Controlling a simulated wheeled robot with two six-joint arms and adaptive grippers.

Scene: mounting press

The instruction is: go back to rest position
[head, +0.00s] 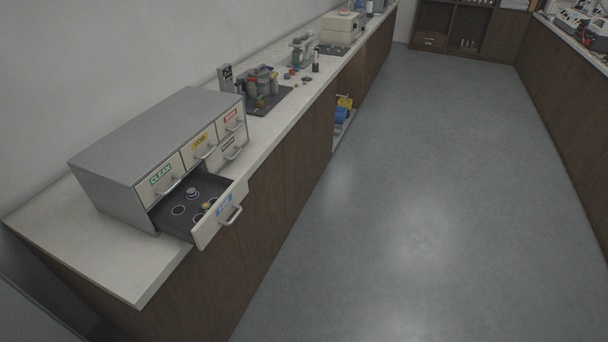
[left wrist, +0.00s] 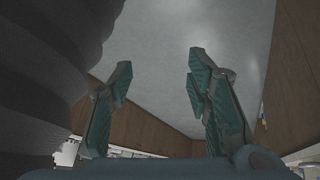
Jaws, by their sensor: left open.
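My left gripper (left wrist: 160,85) shows in the left wrist view with its two teal-padded fingers spread apart. Nothing is between the fingers; grey floor shows behind them. Neither gripper is in the head view, and my right gripper is not seen in either view.
A grey drawer cabinet (head: 150,135) stands on the white counter (head: 110,258) at left. Its lower drawer (head: 222,216) is pulled out over the counter edge, with small round items inside. Farther back are a dark tray (head: 262,104) with containers and a boxy device (head: 340,29). The grey floor (head: 430,190) is clear.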

